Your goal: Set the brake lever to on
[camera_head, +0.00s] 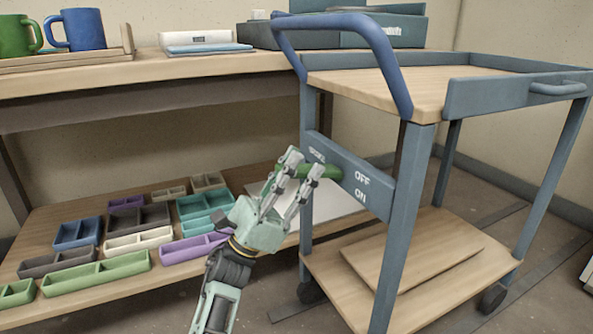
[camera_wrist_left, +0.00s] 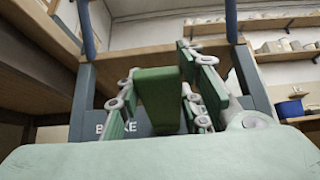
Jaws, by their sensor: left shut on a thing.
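The brake lever (camera_head: 328,172) is a green handle on the blue-grey brake plate (camera_head: 346,188) on the side of the cart (camera_head: 408,225). The plate carries white labels, OFF above ON, to the right of the lever. The lever's handle lies about level with OFF, though its exact angle is partly hidden by my fingers. My left gripper (camera_head: 303,170) is shut on the lever, one finger on each side. In the left wrist view the green handle (camera_wrist_left: 160,92) stands between the fingers (camera_wrist_left: 160,100), with part of the word BRAKE on the plate behind. My right gripper is not in view.
A low shelf (camera_head: 175,275) with several coloured trays lies left of my arm. A workbench (camera_head: 150,70) with blue (camera_head: 83,29) and green mugs stands behind. The cart's blue handle (camera_head: 345,22) and front leg (camera_head: 403,230) rise close to the plate.

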